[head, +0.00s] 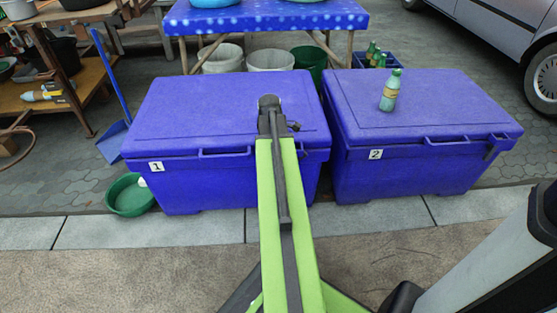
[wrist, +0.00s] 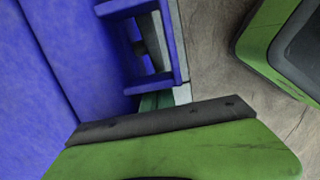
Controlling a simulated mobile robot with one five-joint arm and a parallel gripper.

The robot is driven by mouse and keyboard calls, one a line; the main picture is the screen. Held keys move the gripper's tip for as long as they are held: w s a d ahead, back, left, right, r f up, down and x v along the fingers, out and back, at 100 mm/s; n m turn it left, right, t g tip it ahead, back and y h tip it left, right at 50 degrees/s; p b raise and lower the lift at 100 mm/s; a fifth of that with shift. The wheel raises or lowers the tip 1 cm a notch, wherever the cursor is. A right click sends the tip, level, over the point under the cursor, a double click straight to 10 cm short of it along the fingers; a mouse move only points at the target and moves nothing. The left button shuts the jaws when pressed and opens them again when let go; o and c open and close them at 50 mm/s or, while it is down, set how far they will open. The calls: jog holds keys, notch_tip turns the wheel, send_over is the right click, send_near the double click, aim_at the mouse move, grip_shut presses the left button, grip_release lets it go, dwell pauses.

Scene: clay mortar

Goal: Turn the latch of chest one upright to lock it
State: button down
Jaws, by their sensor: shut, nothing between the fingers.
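Chest one (head: 215,120) is a blue chest with a closed lid and a white "1" label (head: 156,167) at its front left. My arm crosses in front of its right part, and I cannot make out its latch there. My gripper (head: 269,106) is over the chest near the lid's right side in the head view. It is shut and empty, and its fingertips are hard to make out. In the wrist view the blue chest (wrist: 40,90) fills the left, with a blue bracket (wrist: 181,45) sticking out; I cannot tell whether that is a handle or the latch.
Blue chest two (head: 400,165) stands close on the right, with a green bottle (head: 390,92) on its lid. A green basin (head: 130,196) is at chest one's left front corner. A blue table (head: 265,20) with buckets below is behind. The pavement in front is clear.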

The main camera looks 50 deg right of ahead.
dwell(0.3)
jog(key=w+a+r+p, duration=0.2)
jog(key=r+p, duration=0.4)
jog(key=w+a+r+p, duration=0.2)
jog(key=w+r+p, duration=0.1)
jog(key=r+p, duration=0.3)
jog(key=shift+a, duration=0.3)
